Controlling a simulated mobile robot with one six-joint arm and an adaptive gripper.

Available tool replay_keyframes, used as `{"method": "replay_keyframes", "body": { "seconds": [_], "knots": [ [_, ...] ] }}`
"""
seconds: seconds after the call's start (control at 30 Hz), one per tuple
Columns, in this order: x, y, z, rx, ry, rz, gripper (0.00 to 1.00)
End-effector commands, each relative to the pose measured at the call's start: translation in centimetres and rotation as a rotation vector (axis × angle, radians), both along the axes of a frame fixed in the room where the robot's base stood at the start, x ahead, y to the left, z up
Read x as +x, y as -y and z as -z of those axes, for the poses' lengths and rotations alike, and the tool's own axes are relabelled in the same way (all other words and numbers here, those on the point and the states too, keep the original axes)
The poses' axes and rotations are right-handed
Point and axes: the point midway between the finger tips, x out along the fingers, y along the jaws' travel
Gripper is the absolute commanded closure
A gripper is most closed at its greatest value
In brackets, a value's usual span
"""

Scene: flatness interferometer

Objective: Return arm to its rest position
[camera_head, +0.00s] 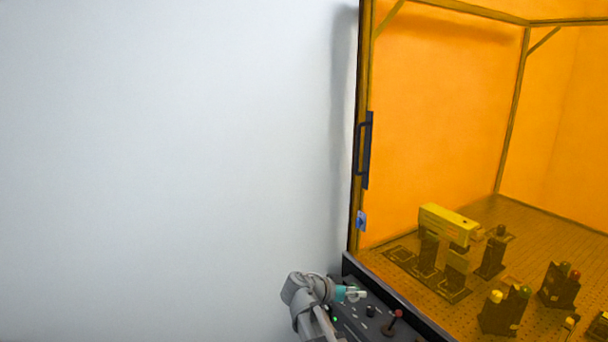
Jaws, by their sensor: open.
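My arm comes up from the bottom edge of the head view, with grey links and a teal band near its end. My gripper (358,295) is at the lower middle, pointing right, and is open with nothing visible between its fingers. It is small in the picture and appears over or just in front of the dark control panel (378,313). Whether it touches the panel cannot be told.
An orange-walled enclosure (440,120) with a dark door handle (364,150) fills the right side. Inside, a yellow box-shaped unit (447,223) and several dark mounts stand on a perforated table. The panel has a red-topped lever (397,316). The pale wall (160,160) at left is bare.

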Motion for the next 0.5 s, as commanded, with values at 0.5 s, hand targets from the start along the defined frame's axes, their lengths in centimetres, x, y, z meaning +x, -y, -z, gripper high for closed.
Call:
{"method": "replay_keyframes", "body": {
  "seconds": [0.5],
  "knots": [
    [-9.1, 4.8, 8.8, 0.446, -0.619, -0.211, 0.53]
  ]
}}
